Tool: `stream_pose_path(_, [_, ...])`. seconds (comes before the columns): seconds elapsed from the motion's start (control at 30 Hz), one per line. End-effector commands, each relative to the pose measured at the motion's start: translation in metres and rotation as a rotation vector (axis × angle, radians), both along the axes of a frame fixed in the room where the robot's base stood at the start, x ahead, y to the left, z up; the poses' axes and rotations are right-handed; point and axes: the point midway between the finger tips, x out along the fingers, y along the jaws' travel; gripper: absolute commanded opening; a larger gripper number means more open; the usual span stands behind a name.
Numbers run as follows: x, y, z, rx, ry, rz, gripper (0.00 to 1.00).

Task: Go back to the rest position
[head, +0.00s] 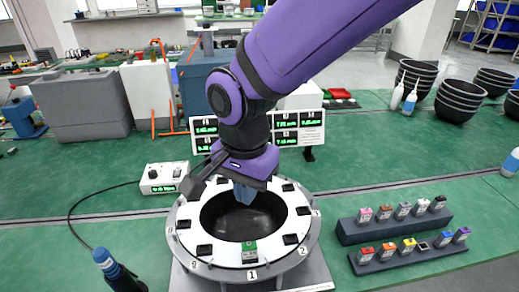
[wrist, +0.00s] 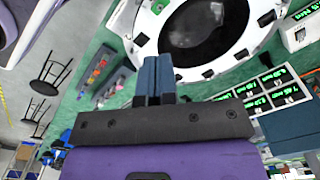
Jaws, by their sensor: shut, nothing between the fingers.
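My purple arm reaches in from the top right in the head view. A module with a green top (head: 249,250) sits in the ring at the slot marked 1. The other slots that I can see look dark and empty. The ring and the green-topped module (wrist: 141,40) also show in the wrist view. My arm hides part of the ring's back.
A two-step dark rack (head: 375,232) with several coloured modules stands right of the ring. Display panels (head: 298,128) with green readouts stand behind it. A small control box (head: 163,178) with a cable is at left. Black bowls (head: 460,100) and bottles stand at back right.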

Motion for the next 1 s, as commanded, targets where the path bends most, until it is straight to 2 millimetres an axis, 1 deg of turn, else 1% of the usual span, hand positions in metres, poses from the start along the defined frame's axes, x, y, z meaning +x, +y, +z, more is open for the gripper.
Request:
stream_pose_path(0.07, [0.001,-0.002,0.002,0.003,0.000,0.000,0.00])
stream_pose_path(0.13, [0.006,-0.009,0.006,0.011,-0.003,0.005,0.00])
stream_pose_path(0.17, [0.009,-0.014,0.010,0.017,-0.004,0.007,0.00])
stream_pose_path(0.23, [0.018,-0.030,0.020,0.036,-0.010,0.018,0.00])
stream_pose_path(0.37, [0.034,-0.073,0.045,0.078,-0.036,0.055,0.00])
stream_pose_path(0.4, [0.038,-0.088,0.052,0.090,-0.047,0.069,0.00])
stream_pose_path(0.57, [0.047,-0.144,0.079,0.125,-0.104,0.123,0.00])
stream_pose_path(0.6, [0.048,-0.159,0.085,0.130,-0.120,0.137,0.00])
stream_pose_path(0.77, [0.043,-0.212,0.106,0.137,-0.193,0.190,0.00])
stream_pose_path(0.8, [0.040,-0.225,0.111,0.135,-0.213,0.204,0.00])
stream_pose_path(1.0, [0.018,-0.283,0.129,0.096,-0.312,0.270,0.00])
